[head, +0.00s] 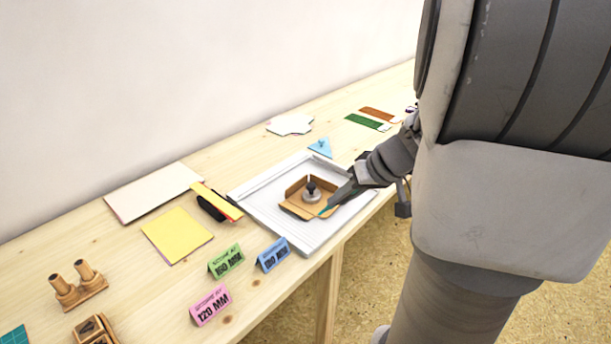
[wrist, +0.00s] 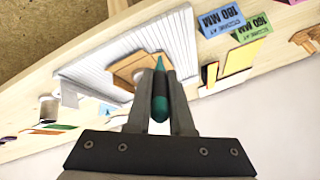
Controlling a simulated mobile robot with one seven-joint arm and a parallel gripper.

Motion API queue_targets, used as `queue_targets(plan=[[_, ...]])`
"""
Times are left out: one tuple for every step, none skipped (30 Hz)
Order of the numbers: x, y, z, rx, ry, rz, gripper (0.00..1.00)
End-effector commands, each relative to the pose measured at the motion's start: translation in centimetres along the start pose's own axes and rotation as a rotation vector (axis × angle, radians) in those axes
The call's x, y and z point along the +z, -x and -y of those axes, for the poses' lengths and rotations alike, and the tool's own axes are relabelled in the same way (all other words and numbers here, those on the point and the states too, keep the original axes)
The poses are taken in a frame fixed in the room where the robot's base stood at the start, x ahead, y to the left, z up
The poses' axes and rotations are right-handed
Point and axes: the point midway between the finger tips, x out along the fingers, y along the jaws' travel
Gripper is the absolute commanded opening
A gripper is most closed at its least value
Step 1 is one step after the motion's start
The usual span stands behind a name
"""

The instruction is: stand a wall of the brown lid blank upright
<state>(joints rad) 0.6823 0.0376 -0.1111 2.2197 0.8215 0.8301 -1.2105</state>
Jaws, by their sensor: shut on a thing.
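The brown lid blank (head: 296,209) lies on a white ribbed board (head: 262,197); part of it also shows in the wrist view (wrist: 127,70). A round metal weight (head: 311,194) with a dark knob stands on its middle. The blank's back and left edges look raised; the near-left flap looks low, though its exact angle is hard to tell. My gripper (head: 338,203) is at the blank's right side. It is shut on a teal pointed tool (wrist: 160,98), whose tip reaches the blank's edge; I cannot tell if it touches. My gripper hides part of the right side.
Blue (head: 273,254), green (head: 226,261) and pink (head: 210,305) label tents stand near the front edge. A yellow sheet (head: 177,235) and a pale board (head: 153,191) lie left. A blue triangle (head: 320,148) with a knob lies behind the ribbed board.

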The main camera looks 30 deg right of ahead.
Motion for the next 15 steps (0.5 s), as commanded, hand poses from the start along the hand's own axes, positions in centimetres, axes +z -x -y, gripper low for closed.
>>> queue_targets(plan=[[0.3,-0.6,-0.2,0.000,0.001,0.000,0.00],[0.4,-0.7,-0.3,0.000,0.001,-0.001,0.00],[0.6,-0.9,-0.3,0.000,0.001,-0.001,0.00],[0.6,-1.1,-0.4,0.000,0.001,-0.001,0.00],[0.7,-1.2,-0.5,0.000,0.001,-0.001,0.00],[0.8,-1.5,-0.6,0.000,0.001,-0.001,0.00],[0.9,-1.6,-0.6,0.000,0.001,-0.001,0.00],[1.0,-1.8,-0.7,0.000,0.001,-0.001,0.00],[1.2,-2.0,-0.8,0.001,0.001,-0.001,0.00],[1.3,-2.1,-0.8,0.001,0.001,-0.001,0.00],[1.4,-2.3,-0.9,0.001,0.001,-0.001,0.00],[1.5,-2.5,-0.9,0.001,0.001,-0.001,0.00],[1.6,-2.7,-1.0,0.001,0.001,-0.001,0.00],[1.7,-2.8,-1.1,0.001,0.001,-0.001,0.00],[1.8,-3.0,-1.1,0.001,0.000,-0.001,0.00]])
